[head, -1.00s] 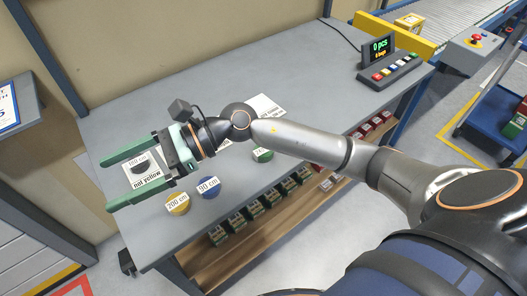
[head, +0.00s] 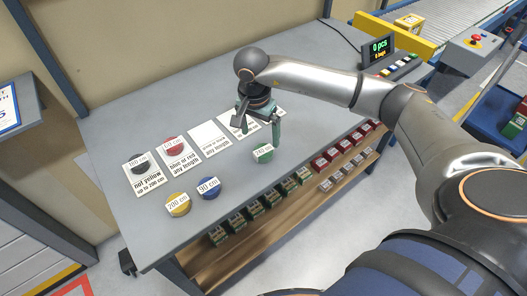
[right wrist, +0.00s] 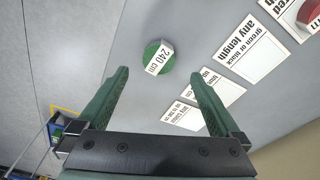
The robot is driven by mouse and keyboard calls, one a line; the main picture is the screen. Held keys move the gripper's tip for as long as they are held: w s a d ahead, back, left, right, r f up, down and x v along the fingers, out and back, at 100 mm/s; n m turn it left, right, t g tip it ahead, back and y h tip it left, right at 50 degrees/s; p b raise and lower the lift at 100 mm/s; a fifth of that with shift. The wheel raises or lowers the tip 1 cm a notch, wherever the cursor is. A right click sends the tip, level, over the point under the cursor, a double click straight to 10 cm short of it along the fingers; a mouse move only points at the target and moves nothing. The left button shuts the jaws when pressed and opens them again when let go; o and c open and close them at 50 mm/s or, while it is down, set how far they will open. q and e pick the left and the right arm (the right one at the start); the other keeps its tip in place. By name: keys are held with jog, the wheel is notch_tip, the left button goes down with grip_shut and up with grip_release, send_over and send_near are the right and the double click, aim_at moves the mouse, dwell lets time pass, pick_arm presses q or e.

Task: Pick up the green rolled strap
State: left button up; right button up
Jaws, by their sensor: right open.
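The green rolled strap (head: 263,153) lies on the grey table near its front edge, with a white label reading 240 cm. In the right wrist view the strap (right wrist: 157,57) shows beyond the fingertips, roughly between their lines. My right gripper (right wrist: 158,78) is open and empty, its two green fingers spread apart. In the head view the right gripper (head: 258,132) points down just above and behind the strap, apart from it as far as I can tell. My left gripper is not in view.
A yellow strap (head: 178,204) and a blue strap (head: 209,188) lie to the left.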

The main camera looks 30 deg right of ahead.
aim_at(263, 150)
jog(key=f, duration=0.2)
jog(key=d+f, duration=0.1)
jog(key=f, duration=0.2)
jog(key=f+p, duration=0.1)
jog(key=f, duration=0.1)
jog(key=shift+w+d+f, duration=0.15)
jog(key=shift+w, duration=0.05)
jog(key=shift+c, duration=0.2)
jog(key=c, duration=1.4)
